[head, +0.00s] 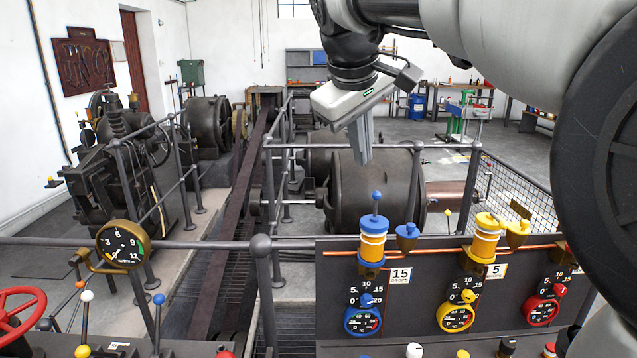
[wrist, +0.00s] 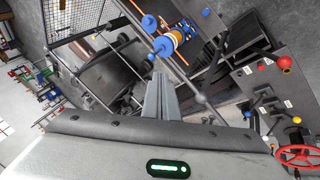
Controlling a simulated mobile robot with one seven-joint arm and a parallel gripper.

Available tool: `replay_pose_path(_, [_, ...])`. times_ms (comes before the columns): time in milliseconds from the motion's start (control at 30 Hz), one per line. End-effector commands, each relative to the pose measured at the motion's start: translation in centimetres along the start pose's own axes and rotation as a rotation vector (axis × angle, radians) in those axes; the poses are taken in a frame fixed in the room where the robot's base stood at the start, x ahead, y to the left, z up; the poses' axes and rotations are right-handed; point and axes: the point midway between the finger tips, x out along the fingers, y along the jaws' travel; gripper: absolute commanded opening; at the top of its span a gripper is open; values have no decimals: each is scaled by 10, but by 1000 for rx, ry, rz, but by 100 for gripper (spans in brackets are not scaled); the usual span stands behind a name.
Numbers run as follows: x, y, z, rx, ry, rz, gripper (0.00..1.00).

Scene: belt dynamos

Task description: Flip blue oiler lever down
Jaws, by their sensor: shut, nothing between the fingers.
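The blue oiler (head: 373,243) stands on the upper edge of the dark panel in the head view, a banded cylinder with a blue base. Its lever, a thin stem with a blue ball (head: 376,196), points straight up from the top. A blue cup (head: 407,231) sits just to its right. My gripper (head: 364,157) is shut and empty. It appears above the oiler in the head view, pointing down, apart from it.
A yellow oiler (head: 484,242) with a yellow cup stands to the right on the same panel. Dials with blue, yellow and red knobs sit below. Grey railings (head: 190,243) and a large dark dynamo (head: 375,195) lie behind. A red handwheel (head: 18,310) is at lower left.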

Motion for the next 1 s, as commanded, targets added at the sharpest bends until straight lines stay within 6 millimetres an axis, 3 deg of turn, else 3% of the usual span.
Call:
replay_pose_path(100, [10, 8, -30, -52, 3, -5, 0])
replay_pose_path(300, [15, 17, -52, -86, 7, -8, 0])
replay_pose_path(767, [18, 18, -54, -90, 6, -8, 0])
replay_pose_path(1000, [53, 17, -52, -90, 3, -9, 0])
